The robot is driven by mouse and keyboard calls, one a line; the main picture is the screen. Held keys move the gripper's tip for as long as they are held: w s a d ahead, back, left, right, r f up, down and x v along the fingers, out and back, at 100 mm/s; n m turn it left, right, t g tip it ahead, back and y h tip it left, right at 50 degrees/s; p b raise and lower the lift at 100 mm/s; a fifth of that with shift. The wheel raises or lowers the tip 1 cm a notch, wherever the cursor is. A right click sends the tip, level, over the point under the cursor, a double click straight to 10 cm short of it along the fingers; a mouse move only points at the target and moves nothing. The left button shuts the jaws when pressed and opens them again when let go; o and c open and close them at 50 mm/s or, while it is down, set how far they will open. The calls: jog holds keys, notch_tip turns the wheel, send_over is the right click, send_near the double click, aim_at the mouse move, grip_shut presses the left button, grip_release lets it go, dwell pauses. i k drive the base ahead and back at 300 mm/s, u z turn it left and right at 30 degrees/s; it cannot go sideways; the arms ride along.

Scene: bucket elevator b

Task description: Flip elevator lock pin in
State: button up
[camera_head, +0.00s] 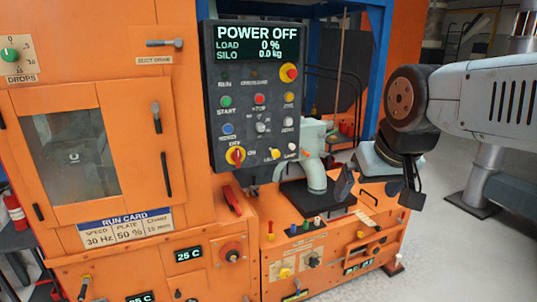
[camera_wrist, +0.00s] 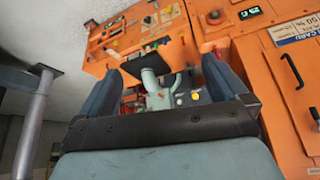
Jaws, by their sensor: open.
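I cannot surely pick out the elevator lock pin in either view. Small coloured pegs (camera_head: 306,226) stand on top of the low orange cabinet (camera_head: 335,245), and a red handle (camera_head: 231,199) sits at the left of it. My gripper (camera_head: 378,182) is at the right, above and beside the cabinet's right end. In the wrist view my gripper (camera_wrist: 163,72) has its two dark fingers spread wide, with nothing held between them. The grey-green pipe fitting (camera_wrist: 158,90) shows beyond the gap, apart from the fingers.
A black control panel (camera_head: 257,95) reading POWER OFF stands left of my arm. The pipe fitting (camera_head: 315,170) rises from a black plate on the cabinet. A large orange housing (camera_head: 120,120) with a window fills the left. Grey floor (camera_head: 450,250) is open at the right.

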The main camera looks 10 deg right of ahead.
aim_at(275, 153)
jog(key=k, duration=1.3)
jog(key=u, duration=0.55)
jog(key=i, duration=1.6)
jog(key=z, duration=0.6)
